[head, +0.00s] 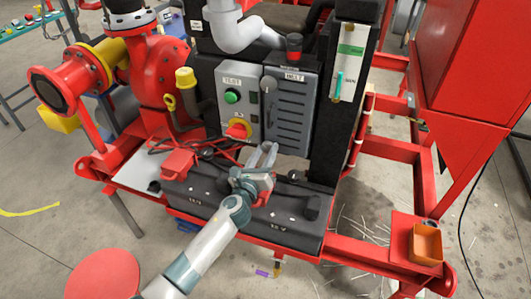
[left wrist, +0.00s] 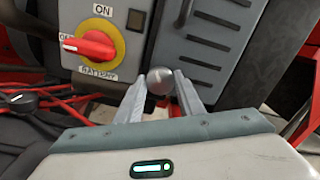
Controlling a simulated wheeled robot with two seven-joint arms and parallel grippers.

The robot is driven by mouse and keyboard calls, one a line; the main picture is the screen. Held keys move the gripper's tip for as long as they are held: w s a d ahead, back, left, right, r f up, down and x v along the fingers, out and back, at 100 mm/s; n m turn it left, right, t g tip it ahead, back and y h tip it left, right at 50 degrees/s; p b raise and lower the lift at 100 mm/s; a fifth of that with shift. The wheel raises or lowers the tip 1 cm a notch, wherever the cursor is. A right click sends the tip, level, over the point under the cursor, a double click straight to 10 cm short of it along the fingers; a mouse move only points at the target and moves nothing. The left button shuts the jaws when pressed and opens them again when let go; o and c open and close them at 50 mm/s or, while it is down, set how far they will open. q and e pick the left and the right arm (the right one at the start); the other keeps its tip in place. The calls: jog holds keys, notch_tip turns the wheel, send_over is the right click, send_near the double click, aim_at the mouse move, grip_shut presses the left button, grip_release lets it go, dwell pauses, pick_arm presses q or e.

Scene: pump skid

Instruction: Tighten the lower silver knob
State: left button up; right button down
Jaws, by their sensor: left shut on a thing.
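The lower silver knob (left wrist: 160,79) is a small round metal knob at the bottom edge of the grey louvred panel in the left wrist view. My left gripper (left wrist: 160,88) is shut on it, with one finger on each side. In the head view my left gripper (head: 267,150) reaches up to the bottom of the grey belt cover (head: 291,105), and its fingers hide the lower knob there. An upper silver knob (head: 268,84) shows at the top left of that cover. My right gripper is in neither view.
Left of the cover is a control box with a green button (head: 232,96) and a red rotary switch (head: 238,130). A black battery (head: 290,222) with red cables lies under my left gripper. An orange bin (head: 426,243) sits on the right of the red frame.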

pick_arm(q)
jog(key=shift+n, duration=0.3)
jog(key=o, duration=1.1)
jog(key=shift+c, duration=0.2)
jog(key=shift+s, duration=0.1)
jog(key=b+v, duration=0.1)
jog(key=v, duration=1.6)
jog(key=shift+b, duration=0.4)
jog(key=shift+s, duration=0.1)
